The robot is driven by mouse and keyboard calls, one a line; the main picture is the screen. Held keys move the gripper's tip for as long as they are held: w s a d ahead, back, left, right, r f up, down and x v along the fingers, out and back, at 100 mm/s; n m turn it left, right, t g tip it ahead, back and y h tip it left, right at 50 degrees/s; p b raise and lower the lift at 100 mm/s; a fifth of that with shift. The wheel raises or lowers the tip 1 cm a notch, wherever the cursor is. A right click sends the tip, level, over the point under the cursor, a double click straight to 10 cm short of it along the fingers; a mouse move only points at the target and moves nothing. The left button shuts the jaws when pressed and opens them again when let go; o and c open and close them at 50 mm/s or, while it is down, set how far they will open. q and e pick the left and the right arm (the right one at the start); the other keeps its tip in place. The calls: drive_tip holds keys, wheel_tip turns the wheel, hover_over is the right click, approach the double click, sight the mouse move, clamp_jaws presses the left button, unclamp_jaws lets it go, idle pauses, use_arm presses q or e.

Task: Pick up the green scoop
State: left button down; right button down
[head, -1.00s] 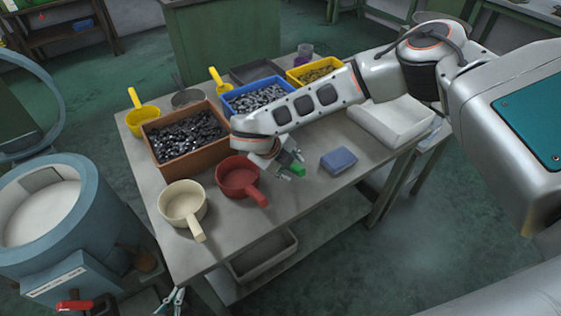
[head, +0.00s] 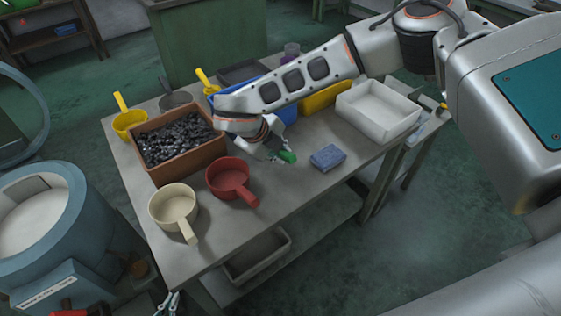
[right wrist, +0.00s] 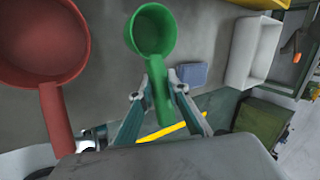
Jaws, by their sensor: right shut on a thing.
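The green scoop shows in the right wrist view with its round bowl (right wrist: 152,30) ahead of the fingers and its handle between them. My right gripper (right wrist: 159,88) is shut on that handle. In the head view my right gripper (head: 279,156) is over the table, right of the red scoop, and only a small part of the green scoop (head: 288,156) shows; my wrist and fingers hide the rest. I cannot tell how far the scoop is above the table. My left gripper (head: 170,303) is at the bottom left, empty, its fingers apart.
The red scoop (head: 229,180) and cream scoop (head: 173,206) stand at the table's front left. Behind are a brown bin of dark parts (head: 160,172) and yellow scoop (head: 129,122). A blue block (head: 328,157) and white tray (head: 378,112) are to the right. The front right tabletop is clear.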

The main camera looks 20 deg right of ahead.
wheel_tip(320, 180, up, 15)
idle(1.4)
